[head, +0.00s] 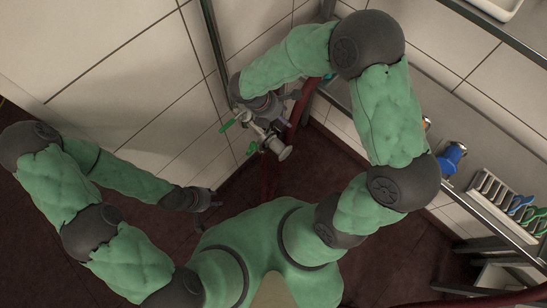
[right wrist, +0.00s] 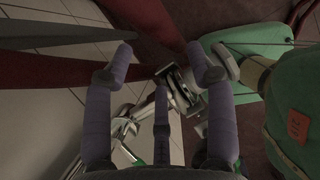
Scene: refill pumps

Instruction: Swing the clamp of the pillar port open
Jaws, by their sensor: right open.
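The pillar port (head: 268,136) is a cluster of metal pipe fittings with green levers in the upper middle of the head view. Its pale round end faces lower right. In the right wrist view a metal clamp (right wrist: 178,90) sits around the fitting, just past my fingers; I cannot tell whether it is latched. My right gripper (right wrist: 160,70) is open, with purple-grey fingers spread and nothing between the tips. In the head view it is beside the port, partly hidden by its own wrist. My left gripper (head: 207,205) hangs empty, fingers apart, well below left of the port.
A red hose (head: 302,102) runs close beside the port. A steel shelf at right holds a blue fitting (head: 452,156) and a white rack (head: 500,205) with several slots. Tiled wall stands behind; dark red floor lies open below.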

